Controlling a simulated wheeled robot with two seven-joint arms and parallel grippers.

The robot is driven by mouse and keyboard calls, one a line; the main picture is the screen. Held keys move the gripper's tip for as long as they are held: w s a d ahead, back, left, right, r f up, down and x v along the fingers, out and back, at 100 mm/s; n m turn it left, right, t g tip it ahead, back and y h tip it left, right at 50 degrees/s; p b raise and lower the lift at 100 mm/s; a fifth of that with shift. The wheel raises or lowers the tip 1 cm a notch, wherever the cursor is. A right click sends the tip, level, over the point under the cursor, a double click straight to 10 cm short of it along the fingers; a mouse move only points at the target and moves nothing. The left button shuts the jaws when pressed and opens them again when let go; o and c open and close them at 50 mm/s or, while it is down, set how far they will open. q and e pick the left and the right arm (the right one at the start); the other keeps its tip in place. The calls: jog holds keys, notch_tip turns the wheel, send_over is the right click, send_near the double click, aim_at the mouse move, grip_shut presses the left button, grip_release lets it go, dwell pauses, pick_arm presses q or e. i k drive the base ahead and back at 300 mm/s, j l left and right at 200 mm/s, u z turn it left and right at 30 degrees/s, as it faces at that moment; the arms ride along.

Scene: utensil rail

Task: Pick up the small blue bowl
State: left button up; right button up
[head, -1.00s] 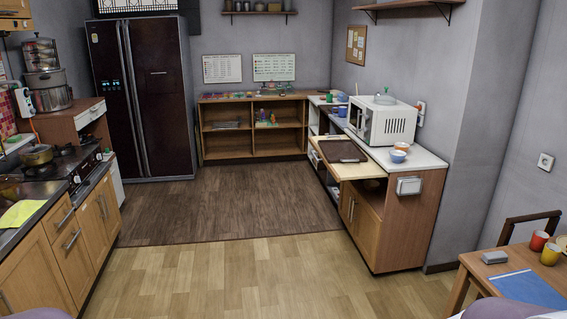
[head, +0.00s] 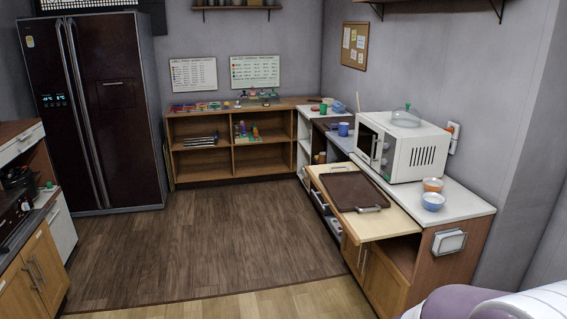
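The small blue bowl (head: 432,203) stands upright on the white countertop (head: 464,206) at the right, in front of the microwave. Its inside looks pale. An orange bowl (head: 433,184) sits just behind it, very close; I cannot tell if they touch. Neither of my grippers is in view. A purple and white part of my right arm shows at the bottom right corner, below the counter end.
The white microwave (head: 415,153) stands behind the bowls with a glass lid on top. A brown tray (head: 352,190) lies on the light wooden board left of them. Blue mugs stand farther back. The wooden floor (head: 215,245) before the counter is clear.

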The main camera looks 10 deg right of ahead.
aim_at(432, 201)
jog(key=i+z, duration=0.15)
jog(key=i, duration=0.35)
jog(key=i+j+z, duration=0.15)
jog(key=i, duration=0.35)
jog(key=i+j+z, duration=0.15)
jog(key=i, duration=0.35)
jog(key=i+z, duration=0.25)
jog(key=z, duration=0.2)
jog(key=i+z, duration=0.25)
jog(key=z, duration=0.25)
jog(key=i+j+z, duration=0.15)
jog(key=z, duration=0.3)
jog(key=i+j+z, duration=0.25)
jog(key=z, duration=0.25)
jog(key=i+j+z, duration=0.25)
jog(key=z, duration=0.2)
jog(key=i+j+z, duration=0.25)
jog(key=j+z, duration=0.3)
jog(key=i+j+z, duration=0.25)
jog(key=j, duration=0.2)
jog(key=j+z, duration=0.3)
